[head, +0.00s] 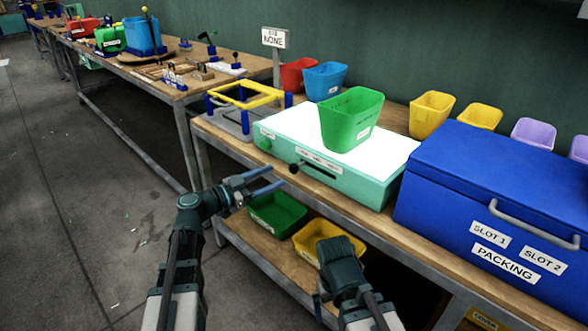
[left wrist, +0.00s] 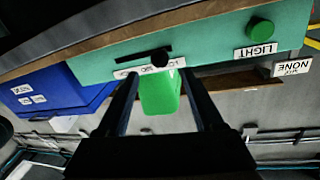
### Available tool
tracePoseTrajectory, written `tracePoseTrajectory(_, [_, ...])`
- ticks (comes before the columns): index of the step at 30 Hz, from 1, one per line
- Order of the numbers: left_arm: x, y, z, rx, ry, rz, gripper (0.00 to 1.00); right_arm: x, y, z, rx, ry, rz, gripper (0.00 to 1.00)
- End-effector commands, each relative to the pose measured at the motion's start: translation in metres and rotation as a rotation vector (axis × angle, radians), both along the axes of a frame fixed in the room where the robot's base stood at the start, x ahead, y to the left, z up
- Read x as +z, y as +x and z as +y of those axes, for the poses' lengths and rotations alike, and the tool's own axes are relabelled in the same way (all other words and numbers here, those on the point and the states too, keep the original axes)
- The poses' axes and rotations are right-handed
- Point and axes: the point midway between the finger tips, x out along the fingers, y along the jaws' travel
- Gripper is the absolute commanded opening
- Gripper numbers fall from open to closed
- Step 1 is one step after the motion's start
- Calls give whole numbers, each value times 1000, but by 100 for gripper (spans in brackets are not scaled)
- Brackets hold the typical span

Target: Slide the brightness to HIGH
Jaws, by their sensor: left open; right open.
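The teal light box (head: 350,182) with a glowing white top stands on the bench. On its front is a dark slot with a black slider knob (head: 294,168) at the slot's left end, under a LOW-MED-HIGH label (head: 318,160) too small to read fully. In the left wrist view, upside down, the knob (left wrist: 160,57) shows just beyond and between my fingertips. My left gripper (head: 262,183) is open and empty, in front of the knob and apart from it. My right gripper (head: 324,292) is low, in front of the bench; its fingers hardly show.
A green bin (head: 350,120) stands on the box's top. A green button (head: 265,144) is left of the slot. A blue PACKING chest (head: 470,190) stands to the right. Green (head: 276,214) and yellow (head: 312,240) bins sit on the lower shelf. The floor at left is clear.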

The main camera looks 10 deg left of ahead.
Motion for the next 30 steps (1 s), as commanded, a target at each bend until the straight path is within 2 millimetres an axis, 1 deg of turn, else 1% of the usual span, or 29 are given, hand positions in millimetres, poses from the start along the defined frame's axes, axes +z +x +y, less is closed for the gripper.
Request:
tracePoseTrajectory(1, [0,10,-9,-4,1,1,68,0,0,0,0,0,0,100])
tracePoseTrajectory(6, [0,31,-34,-4,1,1,68,0,0,0,0,0,0,100])
tracePoseTrajectory(12, [0,47,-54,-2,0,1,68,0,0,0,0,0,0,100])
tracePoseTrajectory(18, [0,54,-62,0,0,1,68,0,0,0,0,0,0,100])
tracePoseTrajectory(27, [0,54,-63,0,0,1,68,0,0,0,0,0,0,100])
tracePoseTrajectory(29, [0,54,-63,0,0,1,58,0,0,0,0,0,0,100])
tracePoseTrajectory(30, [0,54,-63,0,0,1,50,0,0,0,0,0,0,100])
